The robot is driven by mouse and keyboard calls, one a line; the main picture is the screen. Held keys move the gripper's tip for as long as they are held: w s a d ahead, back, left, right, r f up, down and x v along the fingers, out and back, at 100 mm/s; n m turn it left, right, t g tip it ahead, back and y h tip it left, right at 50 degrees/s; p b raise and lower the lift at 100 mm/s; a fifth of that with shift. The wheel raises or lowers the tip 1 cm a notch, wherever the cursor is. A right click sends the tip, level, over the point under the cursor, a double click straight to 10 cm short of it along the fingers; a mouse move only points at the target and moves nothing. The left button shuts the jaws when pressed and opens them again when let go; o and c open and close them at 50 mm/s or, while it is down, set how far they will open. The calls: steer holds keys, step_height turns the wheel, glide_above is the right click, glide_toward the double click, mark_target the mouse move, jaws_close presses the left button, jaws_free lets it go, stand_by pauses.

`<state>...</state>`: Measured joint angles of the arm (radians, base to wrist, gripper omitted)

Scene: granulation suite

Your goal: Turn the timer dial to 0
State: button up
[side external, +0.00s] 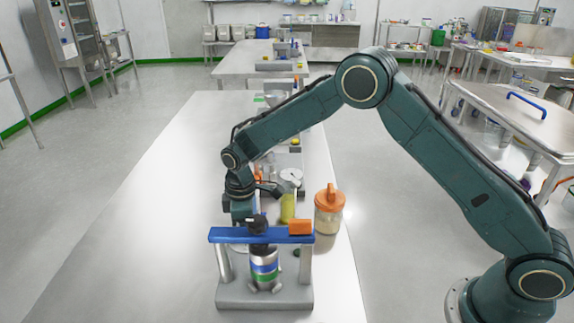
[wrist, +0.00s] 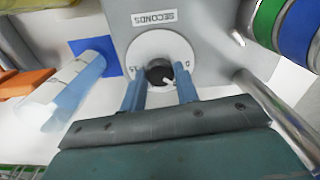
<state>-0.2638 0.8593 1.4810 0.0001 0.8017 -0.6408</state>
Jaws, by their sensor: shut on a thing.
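The timer dial (wrist: 152,41) is a white disc on a grey panel in the wrist view, with a black knob (wrist: 159,70) at its centre. A light mark on the knob points to the lower right. A "0" shows at the disc's right edge, partly beside a finger; another number at its left is hard to read. My gripper (wrist: 160,80) is shut on the knob, with one blue finger on each side. In the side external view my wrist is behind the blue crossbar, and the dial cannot be made out.
A "SECONDS" label (wrist: 155,17) is on the panel. A stand with a blue crossbar (side external: 232,236) and a banded cylinder (side external: 264,265) is at the table's near end. An orange-lidded jar (side external: 328,217) stands to its right. The table's left side (side external: 150,210) is clear.

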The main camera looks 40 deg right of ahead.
steer(key=n, duration=0.3)
steer(key=shift+n, duration=2.3)
steer(key=o, duration=1)
steer(key=shift+c, duration=0.2)
steer(key=shift+r, duration=0.15)
step_height(320, 180, up, 14)
steer(key=shift+f, duration=0.2)
